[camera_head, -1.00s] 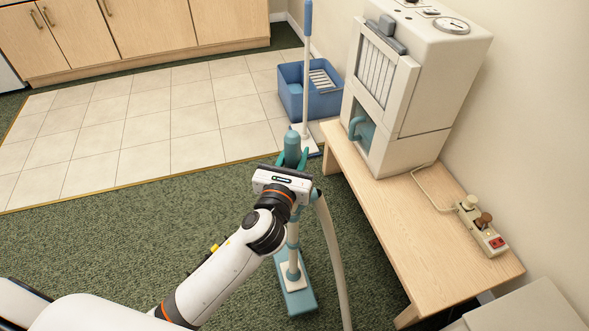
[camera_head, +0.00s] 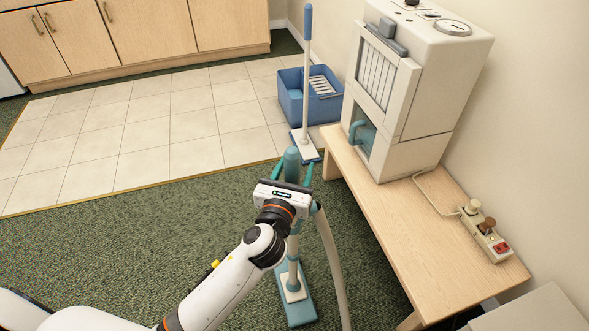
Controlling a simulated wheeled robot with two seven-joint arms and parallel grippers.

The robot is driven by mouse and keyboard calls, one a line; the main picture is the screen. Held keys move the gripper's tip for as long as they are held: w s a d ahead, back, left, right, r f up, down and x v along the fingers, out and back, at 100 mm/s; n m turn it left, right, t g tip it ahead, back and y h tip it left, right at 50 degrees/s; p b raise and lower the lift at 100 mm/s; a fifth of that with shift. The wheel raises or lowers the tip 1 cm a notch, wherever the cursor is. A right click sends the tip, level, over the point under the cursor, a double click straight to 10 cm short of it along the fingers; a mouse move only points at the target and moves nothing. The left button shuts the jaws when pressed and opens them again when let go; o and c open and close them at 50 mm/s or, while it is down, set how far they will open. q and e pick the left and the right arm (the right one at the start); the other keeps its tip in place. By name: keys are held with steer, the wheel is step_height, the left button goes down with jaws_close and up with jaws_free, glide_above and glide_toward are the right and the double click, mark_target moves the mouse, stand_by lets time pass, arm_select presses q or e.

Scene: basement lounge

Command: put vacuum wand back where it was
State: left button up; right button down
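The vacuum wand (camera_head: 292,158) stands about upright on the green carpet, left of the wooden table. It has a teal grip on top, a teal floor head (camera_head: 299,311) at the bottom, and a pale hose (camera_head: 331,265) to its right. My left gripper (camera_head: 293,172) is at the upper part of the wand. Its teal fingers are spread on either side of the grip, with small gaps visible. My gripper body and wrist hide the middle of the wand. My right gripper is not in view.
The wooden table (camera_head: 410,245) carries a cream machine (camera_head: 424,85) and a power strip (camera_head: 486,238). A blue bucket (camera_head: 292,104) and a mop (camera_head: 306,70) stand behind the wand. Open carpet and pale tiles (camera_head: 140,130) lie to the left.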

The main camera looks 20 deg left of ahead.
mark_target(290, 181)
arm_select(q)
steer(key=shift+r, duration=0.2)
steer(key=s, duration=0.6)
steer(key=shift+s+p, duration=0.25)
steer(key=shift+p, duration=0.1)
steer(key=s+a+f+n+g+y, duration=0.3)
steer(key=s+a+f+n+g, duration=0.5)
steer(key=n, duration=1)
steer(key=s+d+f+n+g+h, duration=0.1)
steer(key=s+f+n+g, duration=0.1)
steer(key=s+n, duration=0.4)
steer(key=s+d+f+n+g+h, duration=0.1)
steer(key=s+f+n+g+h, duration=0.1)
steer(key=s+n, duration=0.4)
steer(key=f+n+g, duration=0.1)
steer(key=n+g, duration=0.1)
steer(key=n, duration=0.1)
steer(key=shift+s+d+n+h, duration=0.25)
steer(key=shift+s+n+h, duration=0.05)
steer(key=shift+s+n, duration=0.1)
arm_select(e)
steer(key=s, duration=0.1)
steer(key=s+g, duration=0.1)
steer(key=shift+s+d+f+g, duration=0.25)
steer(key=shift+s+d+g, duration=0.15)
